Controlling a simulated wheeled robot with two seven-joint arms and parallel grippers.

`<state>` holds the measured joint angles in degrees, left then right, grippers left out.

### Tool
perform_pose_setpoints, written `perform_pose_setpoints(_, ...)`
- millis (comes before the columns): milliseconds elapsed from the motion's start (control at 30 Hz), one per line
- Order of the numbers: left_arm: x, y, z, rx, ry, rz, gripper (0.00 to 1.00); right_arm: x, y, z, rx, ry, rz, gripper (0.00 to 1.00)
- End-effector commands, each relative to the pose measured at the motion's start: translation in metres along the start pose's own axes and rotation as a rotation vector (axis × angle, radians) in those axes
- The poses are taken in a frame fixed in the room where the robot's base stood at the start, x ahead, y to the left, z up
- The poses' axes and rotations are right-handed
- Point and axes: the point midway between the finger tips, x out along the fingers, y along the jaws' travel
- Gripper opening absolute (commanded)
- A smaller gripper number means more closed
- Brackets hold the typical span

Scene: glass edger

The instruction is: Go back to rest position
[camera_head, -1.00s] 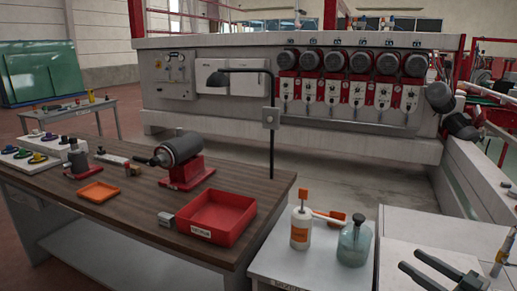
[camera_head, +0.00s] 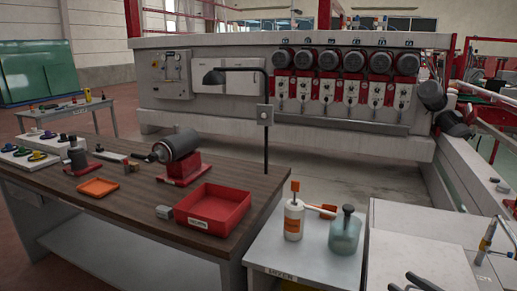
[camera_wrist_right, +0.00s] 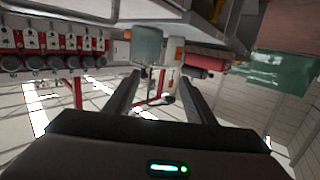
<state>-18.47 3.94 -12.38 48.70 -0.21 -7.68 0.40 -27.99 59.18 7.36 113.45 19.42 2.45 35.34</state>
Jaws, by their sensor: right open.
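My right gripper (camera_head: 416,284) shows only as two dark finger ends at the bottom edge of the head view, over the pale surface at the right. In the right wrist view its two dark fingers (camera_wrist_right: 160,92) are spread apart with nothing held between them. A blue-green jar (camera_wrist_right: 148,45) and a white-and-orange bottle appear beyond the fingers, upside down. My left gripper is not in view.
The jar (camera_head: 345,232) and the bottle (camera_head: 293,220) stand on a small white table (camera_head: 285,258). To its left, a wooden workbench (camera_head: 130,208) holds a red tray (camera_head: 212,210), an orange dish (camera_head: 98,187) and a motor (camera_head: 178,147). The edging machine (camera_head: 220,118) stands behind.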

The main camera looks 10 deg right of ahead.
Motion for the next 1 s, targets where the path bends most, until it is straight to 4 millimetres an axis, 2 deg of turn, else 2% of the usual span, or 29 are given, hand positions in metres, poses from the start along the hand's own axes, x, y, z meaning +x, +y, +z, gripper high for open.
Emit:
perform_pose_setpoints(267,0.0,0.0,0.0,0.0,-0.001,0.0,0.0,-0.012,-0.035,0.072,0.009,-0.163,0.094,0.5)
perform_pose_setpoints(467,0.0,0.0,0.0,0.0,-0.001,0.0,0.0,-0.036,-0.091,0.147,0.014,-0.381,0.175,0.5)
perform_pose_setpoints(600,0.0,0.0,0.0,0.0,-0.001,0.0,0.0,-0.059,-0.139,0.188,0.016,-0.551,0.209,0.5)
perform_pose_setpoints(700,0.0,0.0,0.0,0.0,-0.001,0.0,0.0,-0.078,-0.176,0.211,0.023,-0.675,0.218,0.5)
perform_pose_setpoints(800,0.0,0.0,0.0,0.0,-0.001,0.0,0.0,-0.097,-0.21,0.225,0.03,-0.786,0.217,0.5)
perform_pose_setpoints(1000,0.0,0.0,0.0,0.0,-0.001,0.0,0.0,-0.124,-0.255,0.237,0.042,-0.936,0.198,0.5)
